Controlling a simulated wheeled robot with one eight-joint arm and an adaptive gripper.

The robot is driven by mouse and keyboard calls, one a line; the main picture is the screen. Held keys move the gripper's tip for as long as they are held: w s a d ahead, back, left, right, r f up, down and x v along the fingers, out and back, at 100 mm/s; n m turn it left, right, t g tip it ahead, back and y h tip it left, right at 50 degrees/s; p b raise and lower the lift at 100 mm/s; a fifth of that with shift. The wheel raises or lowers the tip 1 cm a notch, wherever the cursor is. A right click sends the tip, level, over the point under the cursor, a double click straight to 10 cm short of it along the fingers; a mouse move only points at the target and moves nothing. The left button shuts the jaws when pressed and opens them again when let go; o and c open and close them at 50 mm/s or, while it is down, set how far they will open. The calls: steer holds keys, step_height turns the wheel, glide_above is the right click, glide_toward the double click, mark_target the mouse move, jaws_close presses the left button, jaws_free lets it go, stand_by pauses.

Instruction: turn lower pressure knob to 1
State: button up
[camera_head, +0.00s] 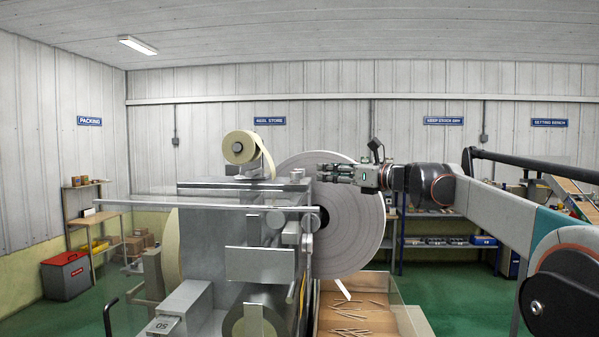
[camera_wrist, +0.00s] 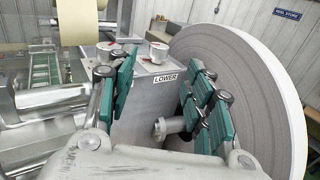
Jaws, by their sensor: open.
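A plate marked LOWER (camera_wrist: 166,78) is on the grey machine block, seen between my fingers in the wrist view. A short silver knob (camera_wrist: 160,51) stands on top of the block just above this plate. A second silver knob (camera_wrist: 108,46) with a red mark is to its left. A round metal stub (camera_wrist: 161,127) sticks out below the plate. I cannot read any dial numbers. My gripper (camera_wrist: 162,95) is open, its green-padded fingers apart on both sides of the plate, holding nothing.
A large paper reel (camera_head: 352,230) stands close behind and beside my gripper; it fills the right of the wrist view (camera_wrist: 265,85). A small cream roll (camera_head: 239,147) is on top of the machine. A tray (camera_head: 345,310) of sticks is below. Shelves line the back wall.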

mark_target(299, 170)
steer(key=p+x, duration=0.2)
steer(key=x, duration=1)
steer(key=shift+a, duration=0.2)
steer(key=shift+p, duration=0.3)
steer(key=c, duration=1)
